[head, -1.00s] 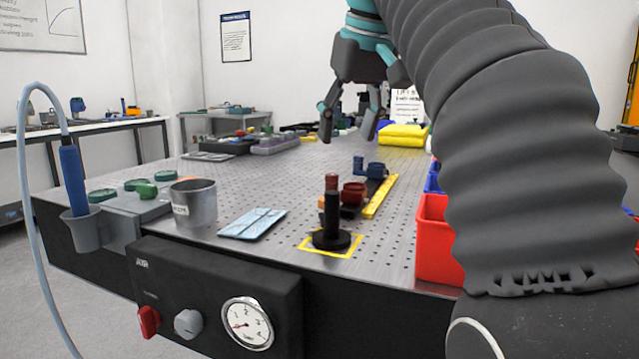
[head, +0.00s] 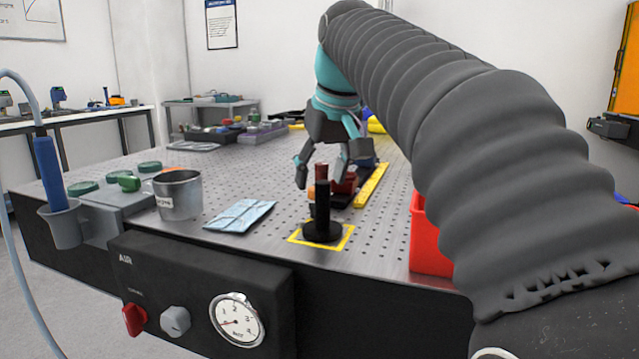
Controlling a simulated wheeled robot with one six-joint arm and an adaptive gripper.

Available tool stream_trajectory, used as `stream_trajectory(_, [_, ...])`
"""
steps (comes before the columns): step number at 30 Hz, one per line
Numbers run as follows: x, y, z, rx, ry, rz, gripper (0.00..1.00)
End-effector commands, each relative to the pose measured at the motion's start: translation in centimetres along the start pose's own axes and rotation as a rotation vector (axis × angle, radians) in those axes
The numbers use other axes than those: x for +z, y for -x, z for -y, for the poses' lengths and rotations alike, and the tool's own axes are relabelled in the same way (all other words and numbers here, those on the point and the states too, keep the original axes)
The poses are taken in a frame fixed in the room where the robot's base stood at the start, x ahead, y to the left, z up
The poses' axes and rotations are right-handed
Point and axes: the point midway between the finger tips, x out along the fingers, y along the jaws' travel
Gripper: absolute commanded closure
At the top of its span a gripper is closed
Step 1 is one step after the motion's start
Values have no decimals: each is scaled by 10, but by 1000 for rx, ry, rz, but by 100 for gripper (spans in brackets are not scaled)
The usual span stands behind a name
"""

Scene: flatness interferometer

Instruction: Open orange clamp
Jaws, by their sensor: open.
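My gripper (head: 321,170) is open in the head view, pointing down above the optical table, with its two fingers apart. Its fingertips appear above and around the top of a reddish-brown post (head: 321,172) in the picture; I cannot tell whether they touch anything. A dark red mount (head: 345,184) sits behind to the right, partly covered by the right finger. I cannot make out whether the clamp is open or closed.
The black post's base stands in a yellow square outline (head: 297,240). A yellow strip (head: 371,186) lies to the right, and a red bin (head: 428,240) stands at the right edge. A blue packet (head: 240,216) and metal cup (head: 178,195) are at left. A gauge panel (head: 200,290) fronts the table.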

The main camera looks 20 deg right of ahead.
Motion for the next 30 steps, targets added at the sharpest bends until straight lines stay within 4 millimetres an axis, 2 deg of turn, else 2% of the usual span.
stream_trajectory(3, [0, -14, 0, 0, 0, 1, 40])
stream_trajectory(7, [0, -21, 0, 0, 0, 0, 40])
stream_trajectory(17, [0, -24, 0, 1, 0, -1, 40])
stream_trajectory(24, [0, -24, 0, 1, 0, -1, 100])
stream_trajectory(30, [0, -24, 0, -2, 5, 0, 100])
